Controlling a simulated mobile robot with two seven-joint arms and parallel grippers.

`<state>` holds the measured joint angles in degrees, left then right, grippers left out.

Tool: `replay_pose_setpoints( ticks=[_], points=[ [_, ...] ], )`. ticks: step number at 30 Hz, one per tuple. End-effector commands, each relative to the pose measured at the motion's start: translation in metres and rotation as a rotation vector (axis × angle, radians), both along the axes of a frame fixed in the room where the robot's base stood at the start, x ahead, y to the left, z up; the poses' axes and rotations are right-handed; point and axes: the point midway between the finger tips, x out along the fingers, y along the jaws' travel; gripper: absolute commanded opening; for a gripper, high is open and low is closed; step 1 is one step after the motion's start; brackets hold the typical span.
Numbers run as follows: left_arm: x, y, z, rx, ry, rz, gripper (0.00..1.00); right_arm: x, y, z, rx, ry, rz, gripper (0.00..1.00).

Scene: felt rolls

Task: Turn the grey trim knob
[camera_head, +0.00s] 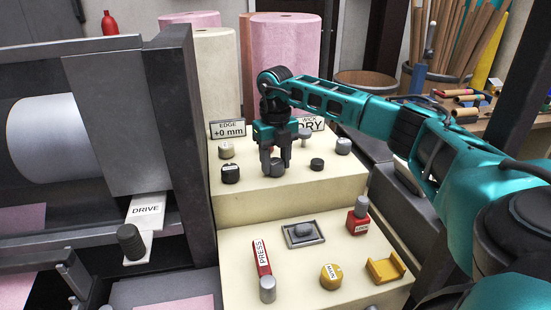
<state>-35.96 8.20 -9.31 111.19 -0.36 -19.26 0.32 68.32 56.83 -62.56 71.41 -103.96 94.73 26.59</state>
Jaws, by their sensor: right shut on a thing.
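The grey trim knob (277,170) stands on the upper step of the cream console, in a row with other knobs. My right gripper (275,162) comes down from above with its dark fingers shut on this knob, which they partly cover. The teal right arm reaches in from the right. A small sign (228,130) behind the knob reads "EDGE +0 mm". My left gripper is not in view.
Black knobs (231,174) and (317,164) flank the gripper closely. The lower step holds a red PRESS lever (262,257), a yellow knob (331,276) and a red block (358,221). The DRIVE lever (146,209) is on the left machine. Pink rolls (287,65) stand behind.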

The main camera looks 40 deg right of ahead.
Motion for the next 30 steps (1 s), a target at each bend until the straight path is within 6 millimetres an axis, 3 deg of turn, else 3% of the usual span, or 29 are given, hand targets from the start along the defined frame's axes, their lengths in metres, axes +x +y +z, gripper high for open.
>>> replay_pose_setpoints(
  ticks=[15,16,24,30],
  points=[
    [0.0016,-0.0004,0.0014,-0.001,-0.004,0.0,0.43,0.0007,-0.0004,0.0012,0.0,-0.004,0.027,0.15],
    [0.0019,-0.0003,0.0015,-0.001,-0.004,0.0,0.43,0.0008,-0.0004,0.0012,0.0,-0.004,0.027,0.46],
    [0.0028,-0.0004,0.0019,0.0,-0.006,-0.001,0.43,0.0004,-0.0003,0.0007,-0.001,-0.002,0.026,0.71],
    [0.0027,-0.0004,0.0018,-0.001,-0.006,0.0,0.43,0.0002,-0.0003,0.0005,-0.001,-0.002,0.026,0.71]
  ],
)
